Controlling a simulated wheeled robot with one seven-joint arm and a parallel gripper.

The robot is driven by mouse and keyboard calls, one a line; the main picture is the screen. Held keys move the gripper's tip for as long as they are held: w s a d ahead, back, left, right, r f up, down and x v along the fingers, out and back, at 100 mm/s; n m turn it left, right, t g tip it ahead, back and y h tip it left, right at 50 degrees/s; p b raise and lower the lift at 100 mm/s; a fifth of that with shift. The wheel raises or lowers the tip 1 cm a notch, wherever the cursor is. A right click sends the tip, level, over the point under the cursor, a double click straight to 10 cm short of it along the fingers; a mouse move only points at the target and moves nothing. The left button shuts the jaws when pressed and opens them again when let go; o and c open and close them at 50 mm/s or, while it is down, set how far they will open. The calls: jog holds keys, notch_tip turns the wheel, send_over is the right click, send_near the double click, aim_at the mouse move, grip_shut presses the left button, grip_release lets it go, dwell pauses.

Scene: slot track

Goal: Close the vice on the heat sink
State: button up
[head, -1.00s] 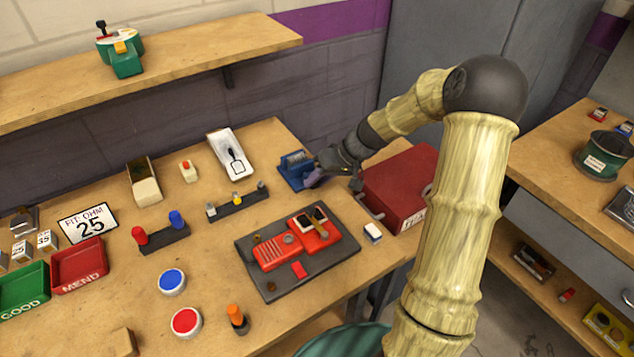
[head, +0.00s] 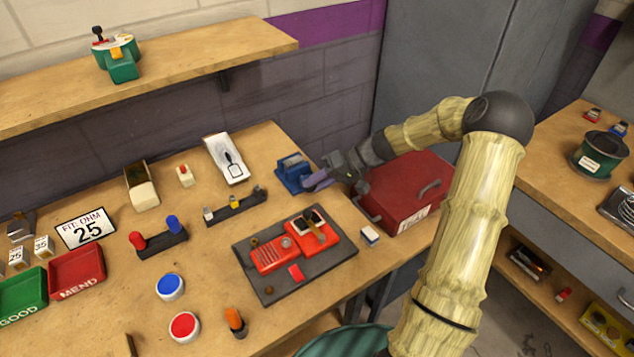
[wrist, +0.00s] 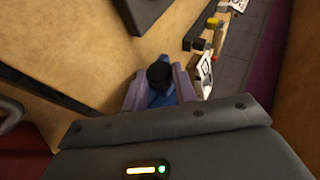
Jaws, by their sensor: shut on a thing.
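The blue vice (head: 292,174) stands near the back right of the bench, beside the red toolbox. My gripper (head: 312,182) is at its right side with purple fingers. In the wrist view the fingers (wrist: 160,88) are closed around a dark round knob (wrist: 159,74), with blue vice parts (wrist: 163,96) between and below them. The knob looks like the end of the vice's handle. I cannot make out the heat sink clearly; the jaw gap is too small and partly hidden to judge.
The red toolbox (head: 408,190) stands close to the right of my gripper. A white tray (head: 226,158) and a dark rack of small parts (head: 236,206) lie to the left. A red device on a dark mat (head: 262,285) lies in front.

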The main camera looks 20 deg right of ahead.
jog(key=o, duration=1)
jog(key=shift+s, duration=0.1)
jog(key=shift+c, duration=0.2)
jog(key=shift+f, duration=0.1)
jog(key=shift+d, duration=0.1)
